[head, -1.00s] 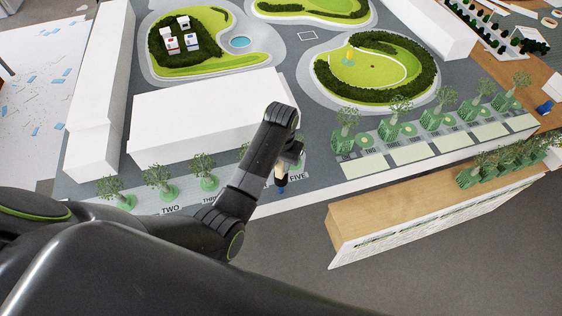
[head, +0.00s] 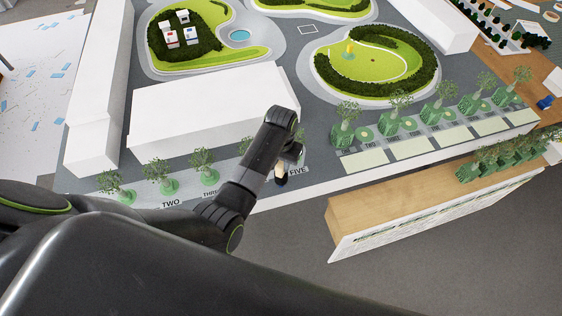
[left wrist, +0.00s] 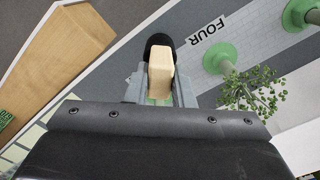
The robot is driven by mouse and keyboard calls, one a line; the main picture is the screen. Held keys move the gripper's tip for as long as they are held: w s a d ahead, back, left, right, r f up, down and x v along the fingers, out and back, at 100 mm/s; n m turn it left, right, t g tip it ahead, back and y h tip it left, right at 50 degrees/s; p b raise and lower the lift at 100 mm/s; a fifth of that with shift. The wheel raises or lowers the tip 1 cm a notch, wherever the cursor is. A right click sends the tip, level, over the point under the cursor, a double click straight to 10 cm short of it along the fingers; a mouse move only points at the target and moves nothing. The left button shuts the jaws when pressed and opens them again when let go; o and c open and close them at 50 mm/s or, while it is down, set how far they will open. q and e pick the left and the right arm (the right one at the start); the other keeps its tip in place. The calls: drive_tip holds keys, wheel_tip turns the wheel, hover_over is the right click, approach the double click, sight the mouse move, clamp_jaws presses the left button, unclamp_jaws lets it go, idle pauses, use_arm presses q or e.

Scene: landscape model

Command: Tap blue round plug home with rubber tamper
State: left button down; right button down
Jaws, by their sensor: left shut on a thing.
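My left gripper (head: 284,168) is at the near edge of the model, beside the printed word FIVE. In the left wrist view it (left wrist: 160,90) is shut on a pale wooden block-like handle (left wrist: 160,68). A black rounded head (left wrist: 157,42) shows past the handle, so this looks like the rubber tamper; it also shows small in the head view (head: 281,177). I cannot make out a blue round plug under the tamper; that spot is hidden. A small blue object (head: 545,103) lies at the far right, too small to identify. My right gripper is not in view.
Small trees on green round bases (head: 158,170) stand in a row along the near strip. A long white block (head: 205,110) lies behind the arm. A wooden-topped ledge (head: 400,195) with green planters is at the right, across a gap of grey floor.

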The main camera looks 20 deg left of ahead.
use_arm(q)
wheel_tip(320, 180, up, 2)
drive_tip(key=shift+s+r, duration=0.1)
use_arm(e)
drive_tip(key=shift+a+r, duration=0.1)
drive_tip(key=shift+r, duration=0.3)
